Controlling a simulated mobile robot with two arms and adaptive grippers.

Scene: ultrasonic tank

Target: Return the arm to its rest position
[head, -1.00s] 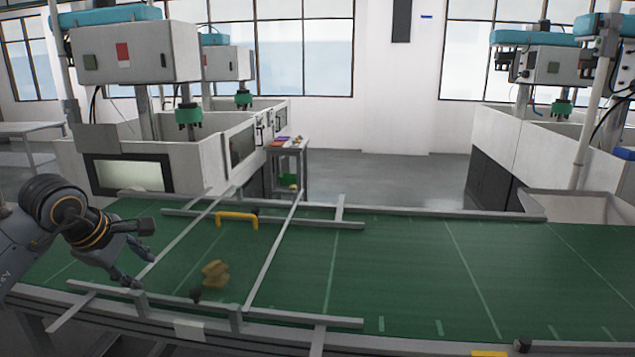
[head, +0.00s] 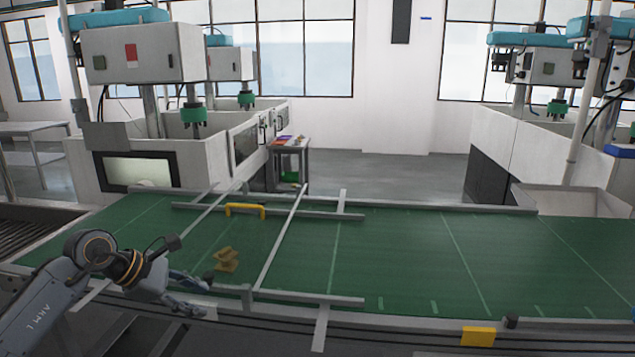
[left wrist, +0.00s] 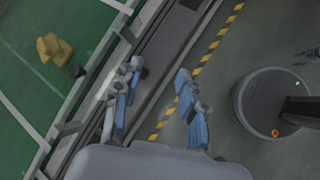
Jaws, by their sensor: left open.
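My left arm comes in from the left in the head view. Its gripper (head: 190,296) is over the near edge rail of the green conveyor belt. In the left wrist view the two blue-padded fingers (left wrist: 162,112) are spread apart with nothing between them. Below them are the conveyor's edge and the grey floor. A yellow-brown part (head: 226,259) lies on the belt beyond the gripper, apart from it. It also shows at the upper left of the left wrist view (left wrist: 54,47). My right gripper is not seen in the head view.
The green conveyor belt (head: 400,262) has metal guide rails (head: 280,238) across it and a yellow bracket (head: 245,209). White machines (head: 130,160) stand behind. A round dark base (left wrist: 268,104) and a yellow-black floor stripe (left wrist: 204,63) show in the left wrist view.

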